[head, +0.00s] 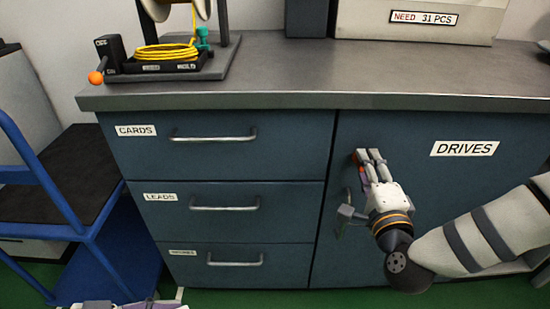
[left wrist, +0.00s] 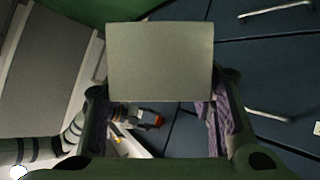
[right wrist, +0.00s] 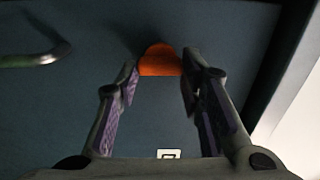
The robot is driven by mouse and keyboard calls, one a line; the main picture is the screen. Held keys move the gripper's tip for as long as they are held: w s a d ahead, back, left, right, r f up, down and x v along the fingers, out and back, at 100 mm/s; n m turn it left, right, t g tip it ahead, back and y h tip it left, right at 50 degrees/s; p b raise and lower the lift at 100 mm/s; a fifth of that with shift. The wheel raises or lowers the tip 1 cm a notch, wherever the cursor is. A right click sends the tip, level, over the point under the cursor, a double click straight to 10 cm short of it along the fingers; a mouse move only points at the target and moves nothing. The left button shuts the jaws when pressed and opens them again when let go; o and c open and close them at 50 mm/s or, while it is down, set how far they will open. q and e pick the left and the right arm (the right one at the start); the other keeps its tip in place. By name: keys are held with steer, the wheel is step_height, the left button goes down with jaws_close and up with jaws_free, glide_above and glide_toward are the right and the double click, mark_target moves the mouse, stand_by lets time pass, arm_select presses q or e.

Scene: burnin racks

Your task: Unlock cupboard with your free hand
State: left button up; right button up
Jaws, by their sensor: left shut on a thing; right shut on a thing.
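The blue cupboard door (head: 450,200), labelled DRIVES, is closed in the head view. Its metal handle (head: 347,214) is near the left edge and also shows in the right wrist view (right wrist: 35,57). My right gripper (head: 366,158) is at the door's upper left, above the handle. It is shut on an orange rounded piece, seen between its fingertips in the right wrist view (right wrist: 160,62); whether that is a key or a knob I cannot tell. My left gripper (left wrist: 160,98) is shut on a pale grey flat-faced object (left wrist: 160,60), which hides what lies behind it.
Three closed drawers (head: 215,160) are left of the door. The grey worktop (head: 300,75) above carries a rack with coiled yellow cable (head: 165,52) and a bin marked NEED 31 PCS (head: 415,30). A blue cart (head: 60,215) stands at the left. The middle worktop is clear.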

stand_by(0.4)
steer(key=o, duration=1.2)
steer(key=shift+c, duration=0.2)
steer(key=s, duration=1.2)
steer(key=shift+d, duration=0.2)
arm_select(q)
steer(key=shift+r, duration=0.1)
